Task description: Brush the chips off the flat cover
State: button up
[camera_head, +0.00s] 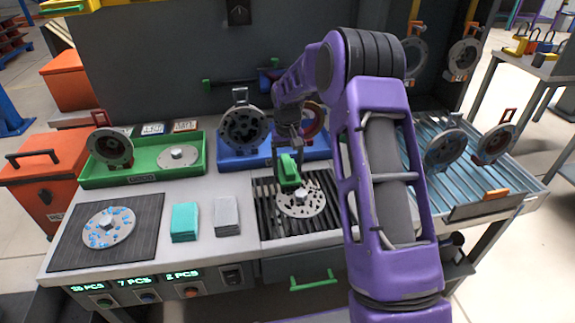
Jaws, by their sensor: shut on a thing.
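A flat round metal cover (304,207) lies on the dark slatted grate (265,215) at the middle front of the bench. Small pale specks that look like chips lie on the cover and on the slats around it. My gripper (289,152) is shut on a green brush (289,170), held upright over the far left part of the cover. The brush's lower end is at or just above the cover; I cannot tell if it touches. My purple arm comes in from the right and hides the bench just right of the grate.
Another flat cover with blue spots (108,230) lies on a black mat (65,240). Teal (185,222) and grey cloths (227,216) lie left of the grate. Behind stand a green tray (140,178) and a blue tray (235,163). Hooked round parts hang above the bench.

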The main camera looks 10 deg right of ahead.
jog(key=shift+d, duration=0.1)
jog(key=shift+d+r, duration=0.1)
jog(key=shift+d, duration=2)
jog(key=shift+a+f, duration=0.25)
jog(key=shift+a, duration=1)
jog(key=shift+a, duration=1)
jog(key=shift+d+r+p, duration=0.2)
jog(key=shift+d+p, duration=0.15)
jog(key=shift+d, duration=0.85)
jog(key=shift+d+f, duration=0.1)
jog(key=shift+d, duration=1)
